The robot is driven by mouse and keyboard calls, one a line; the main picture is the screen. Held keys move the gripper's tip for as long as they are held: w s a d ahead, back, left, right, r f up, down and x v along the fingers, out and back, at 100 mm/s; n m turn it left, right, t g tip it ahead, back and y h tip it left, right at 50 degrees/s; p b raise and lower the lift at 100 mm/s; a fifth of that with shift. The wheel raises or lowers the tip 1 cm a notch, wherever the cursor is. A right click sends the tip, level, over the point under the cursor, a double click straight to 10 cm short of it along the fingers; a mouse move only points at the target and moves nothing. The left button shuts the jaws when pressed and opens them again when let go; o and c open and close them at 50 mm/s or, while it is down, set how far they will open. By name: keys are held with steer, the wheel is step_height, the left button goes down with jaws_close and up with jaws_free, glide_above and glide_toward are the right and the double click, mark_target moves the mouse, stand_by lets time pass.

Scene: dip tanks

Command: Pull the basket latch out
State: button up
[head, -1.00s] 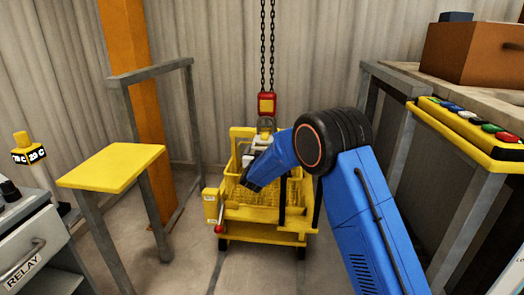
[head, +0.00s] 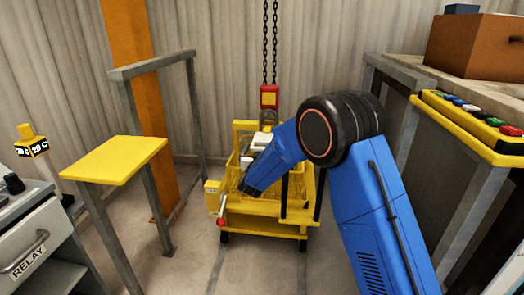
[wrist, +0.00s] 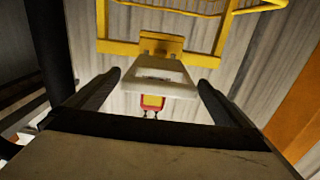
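The yellow basket (head: 268,207) stands on the floor below a hanging chain in the head view. In the wrist view a pale grey block, which looks like the latch (wrist: 155,78), sits on a yellow mount of the basket frame (wrist: 190,52). My gripper (wrist: 158,85) points at it, with one dark finger to each side. The fingers stand wide apart and I see no clear grip on the block. In the head view the pale block (head: 262,140) shows at the basket's back; my arm hides the fingertips.
The red and yellow hoist block (head: 269,97) hangs on chains behind the basket. A yellow-topped stand (head: 115,159) and grey rail are left. A button panel (head: 470,125) and bench with a brown box (head: 475,42) are right. Floor is clear left of the basket.

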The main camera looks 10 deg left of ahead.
steer(key=s, duration=1.7)
steer(key=shift+s+a, duration=0.2)
steer(key=shift+a, duration=0.05)
steer(key=d+r+g+y, duration=0.3)
steer(key=d+r, duration=0.4)
steer(key=d, duration=0.1)
steer(key=s+d+r+n+g+y, duration=0.2)
steer(key=s+d+r+g, duration=0.15)
steer(key=s+d, duration=0.65)
steer(key=s+d+f+g+h, duration=0.1)
steer(key=s+d+g, duration=0.1)
steer(key=s+d, duration=0.5)
steer(key=s+d+f+m+g+h, duration=0.1)
steer(key=s+d+f+g+h, duration=0.1)
steer(key=s+d, duration=0.6)
steer(key=s+d+f+g+h, duration=0.1)
steer(key=s+d, duration=0.6)
steer(key=s, duration=1.1)
steer(key=shift+s+d+f+m+g, duration=0.25)
steer(key=shift+s+f+m+g, duration=0.1)
steer(key=shift+g, duration=0.5)
